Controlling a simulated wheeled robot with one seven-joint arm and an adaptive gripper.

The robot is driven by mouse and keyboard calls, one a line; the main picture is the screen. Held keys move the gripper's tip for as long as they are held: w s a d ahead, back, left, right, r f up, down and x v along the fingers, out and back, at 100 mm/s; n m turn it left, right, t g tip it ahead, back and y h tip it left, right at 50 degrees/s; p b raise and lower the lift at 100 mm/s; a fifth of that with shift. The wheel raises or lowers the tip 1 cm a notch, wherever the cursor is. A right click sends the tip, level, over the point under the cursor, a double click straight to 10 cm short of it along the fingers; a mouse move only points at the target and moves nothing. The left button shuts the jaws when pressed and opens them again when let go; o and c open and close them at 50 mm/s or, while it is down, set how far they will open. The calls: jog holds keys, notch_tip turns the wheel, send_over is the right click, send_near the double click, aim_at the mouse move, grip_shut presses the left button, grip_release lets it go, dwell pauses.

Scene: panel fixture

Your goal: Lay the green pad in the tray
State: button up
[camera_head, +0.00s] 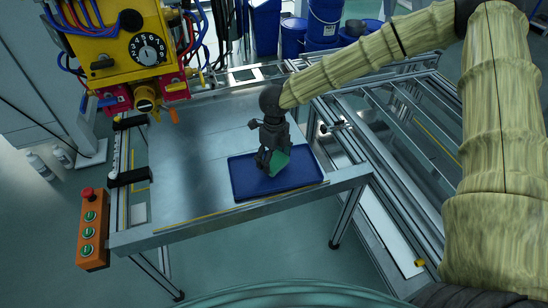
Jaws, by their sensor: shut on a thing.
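The blue tray (301,181) lies flat on the metal table, near its front right corner. My gripper (268,163) reaches down over the left-middle part of the tray. It is shut on the green pad (281,164), which sticks out at the right side of the fingers and looks tilted. The fingers hide part of the pad. I cannot tell whether the pad touches the tray floor.
The metal table (190,150) is mostly bare left of the tray. An orange button box (93,230) hangs at its left front corner. A yellow panel with a dial (147,49) stands at the back left. Blue bins (324,22) stand behind.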

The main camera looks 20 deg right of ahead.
jog(key=shift+f, duration=0.1)
jog(key=o, duration=0.9)
notch_tip(320, 180, up, 12)
jog(key=shift+d+f, duration=0.1)
jog(key=shift+d, duration=0.05)
dwell(0.3)
